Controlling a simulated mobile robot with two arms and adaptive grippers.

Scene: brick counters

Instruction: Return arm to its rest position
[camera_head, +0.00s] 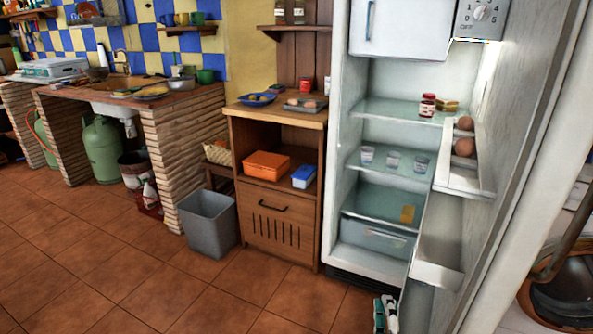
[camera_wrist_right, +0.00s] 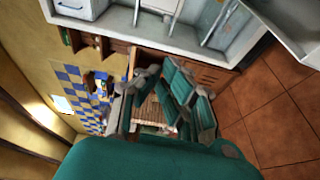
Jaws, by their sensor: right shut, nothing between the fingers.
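My right gripper (camera_head: 385,312) shows at the bottom edge of the head view, low in front of the open fridge (camera_head: 375,255). Its dark green and grey fingers (camera_wrist_right: 168,90) fill the middle of the right wrist view. They are shut with nothing between them. Most of the right arm is outside the head view. My left gripper is not in view.
The fridge door (camera_head: 530,150) stands open at the right, close to my right gripper. A wooden cabinet (camera_head: 283,222) and a grey bin (camera_head: 208,222) stand left of the fridge. The tiled floor (camera_head: 110,270) is clear in front.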

